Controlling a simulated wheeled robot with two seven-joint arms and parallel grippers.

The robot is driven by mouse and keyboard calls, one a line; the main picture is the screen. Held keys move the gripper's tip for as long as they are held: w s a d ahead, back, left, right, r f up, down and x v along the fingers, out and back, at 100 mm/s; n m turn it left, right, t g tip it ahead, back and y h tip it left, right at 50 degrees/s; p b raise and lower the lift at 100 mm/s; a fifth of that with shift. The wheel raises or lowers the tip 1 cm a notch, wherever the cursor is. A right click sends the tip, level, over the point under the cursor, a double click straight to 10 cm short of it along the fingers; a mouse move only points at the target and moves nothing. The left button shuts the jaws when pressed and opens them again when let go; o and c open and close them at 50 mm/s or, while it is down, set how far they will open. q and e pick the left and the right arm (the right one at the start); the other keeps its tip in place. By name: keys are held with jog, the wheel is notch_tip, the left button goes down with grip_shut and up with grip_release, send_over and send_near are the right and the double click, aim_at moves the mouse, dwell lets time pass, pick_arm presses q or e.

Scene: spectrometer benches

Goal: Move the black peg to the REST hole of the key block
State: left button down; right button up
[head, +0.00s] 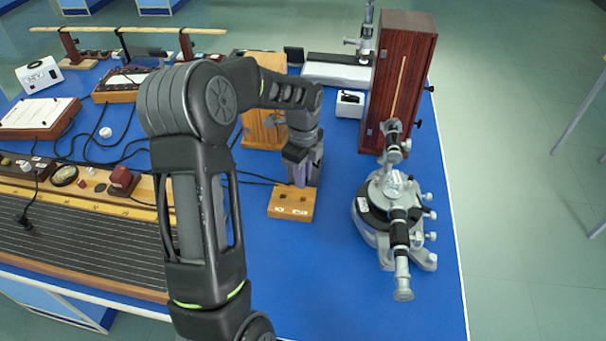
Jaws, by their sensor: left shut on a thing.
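The key block (291,204) is a small light-wood block on the blue bench top, with small white labels on its front face and dark marks on its top. My left gripper (299,178) points down at the back part of this block and is shut. The black peg is between its fingers, but I cannot make it out apart from the dark gripper. I cannot tell whether the peg's lower end is in a hole or above the block. The labels are too small to read. My right gripper is not in view.
A wooden board (262,125) stands behind my gripper. A long wire instrument (80,235) lies at left. The bench front of the block is clear.

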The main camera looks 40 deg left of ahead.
pick_arm(q)
jog(key=shift+f+b, duration=2)
jog(key=shift+f, duration=1)
jog(key=c, duration=1.3)
grip_release()
jog(key=shift+o, duration=0.2)
jog(key=shift+r, duration=0.1)
notch_tip(320, 180, up, 8)
jog(key=p, duration=0.5)
jog(key=shift+p, duration=0.4)
jog(key=shift+f, duration=0.2)
